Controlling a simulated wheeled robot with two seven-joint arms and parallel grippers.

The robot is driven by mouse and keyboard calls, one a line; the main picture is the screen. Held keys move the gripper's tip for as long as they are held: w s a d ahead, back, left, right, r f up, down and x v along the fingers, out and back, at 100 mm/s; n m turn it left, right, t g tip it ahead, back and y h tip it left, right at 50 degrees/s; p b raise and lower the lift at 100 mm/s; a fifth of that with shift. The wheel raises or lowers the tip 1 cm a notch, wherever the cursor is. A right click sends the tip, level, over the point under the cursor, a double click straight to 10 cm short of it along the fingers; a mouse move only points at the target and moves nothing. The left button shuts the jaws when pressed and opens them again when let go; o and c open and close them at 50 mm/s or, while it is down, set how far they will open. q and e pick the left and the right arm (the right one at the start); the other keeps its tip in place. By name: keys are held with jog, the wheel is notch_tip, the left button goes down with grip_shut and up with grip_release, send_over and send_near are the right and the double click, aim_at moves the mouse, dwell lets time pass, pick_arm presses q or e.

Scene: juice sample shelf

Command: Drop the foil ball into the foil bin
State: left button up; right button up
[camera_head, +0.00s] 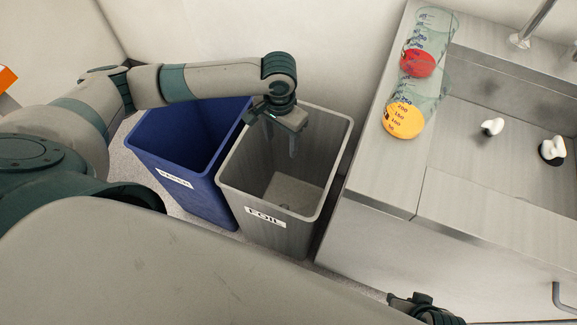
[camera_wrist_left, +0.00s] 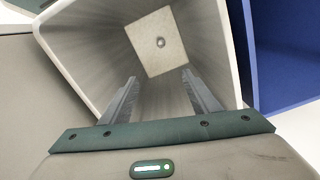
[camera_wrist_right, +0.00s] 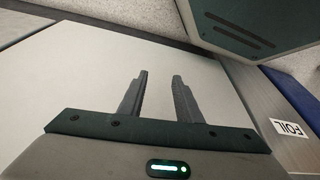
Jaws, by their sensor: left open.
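The grey foil bin (camera_head: 268,228) has a "FOIL" label on its front and stands beside the blue bin. My left gripper (camera_head: 293,152) is over its opening, pointing down, with its fingers apart and nothing between them. In the left wrist view, the foil ball (camera_wrist_left: 160,42), small and silvery, lies on the pale floor of the foil bin (camera_wrist_left: 82,65). In the head view the ball is too small to make out surely. My right gripper (camera_wrist_right: 160,76) is open and empty in the right wrist view, in front of a pale flat surface.
The blue bin (camera_head: 190,195) stands left of the foil bin. A steel counter (camera_head: 390,170) is close on the right, with a beaker of orange liquid (camera_head: 404,120), a beaker of red liquid (camera_head: 418,62) and a sink. A wall is behind the bins.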

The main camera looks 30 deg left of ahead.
pick_arm(q)
notch_tip(320, 180, up, 16)
jog(key=p, duration=0.2)
jog(key=shift+r, duration=0.2)
pick_arm(e)
notch_tip(320, 180, down, 6)
jog(key=shift+w+d+g, duration=0.3)
jog(key=shift+w+d, duration=0.05)
jog(key=shift+f, duration=0.1)
